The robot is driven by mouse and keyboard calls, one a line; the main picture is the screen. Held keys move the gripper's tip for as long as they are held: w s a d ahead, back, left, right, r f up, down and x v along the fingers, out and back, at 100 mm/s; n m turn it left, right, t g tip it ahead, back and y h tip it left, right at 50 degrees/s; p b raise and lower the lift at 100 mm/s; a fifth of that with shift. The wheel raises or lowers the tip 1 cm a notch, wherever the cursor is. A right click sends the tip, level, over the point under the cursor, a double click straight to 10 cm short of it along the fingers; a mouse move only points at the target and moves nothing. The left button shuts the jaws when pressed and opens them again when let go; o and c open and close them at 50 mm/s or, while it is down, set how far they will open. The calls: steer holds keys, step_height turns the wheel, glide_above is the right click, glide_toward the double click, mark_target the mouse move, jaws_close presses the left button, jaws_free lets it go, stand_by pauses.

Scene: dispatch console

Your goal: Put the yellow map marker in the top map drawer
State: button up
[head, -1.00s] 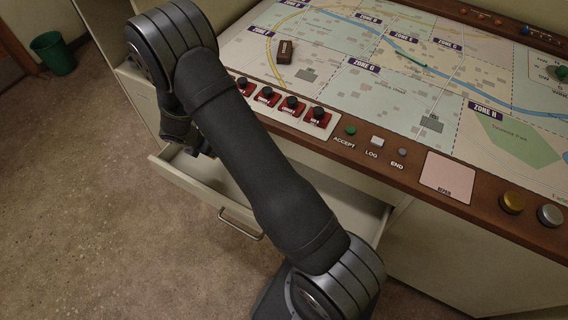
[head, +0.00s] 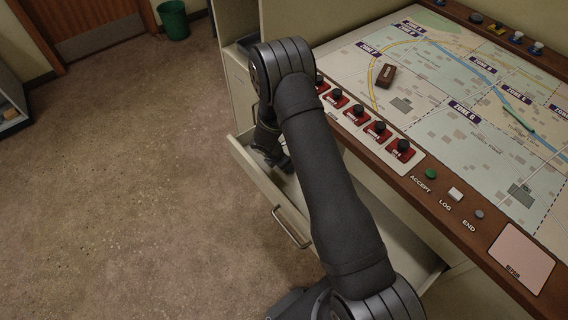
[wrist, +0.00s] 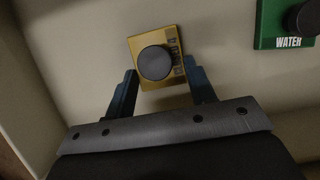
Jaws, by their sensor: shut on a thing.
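The yellow map marker (wrist: 171,45), a square plate with a dark round knob, is between the two fingers of my gripper (wrist: 160,88) in the wrist view. The fingers are shut on it. Pale drawer surfaces are beneath and around it; I cannot tell whether it touches the bottom. In the head view my gripper (head: 275,157) is down at the far left end of the open top map drawer (head: 268,193). The marker is hidden there behind my arm and gripper.
A green marker labelled WATER (wrist: 283,24) lies to the right of the yellow one in the wrist view. The console with its map (head: 440,85) and red markers (head: 357,114) stands right of the drawer. A dark brown block (head: 386,75) sits on the map.

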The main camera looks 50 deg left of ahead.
steer(key=shift+f, duration=0.3)
steer(key=shift+f, duration=0.2)
steer(key=o, duration=1)
steer(key=shift+r, duration=0.1)
steer(key=v, duration=1.2)
steer(key=shift+r, duration=0.15)
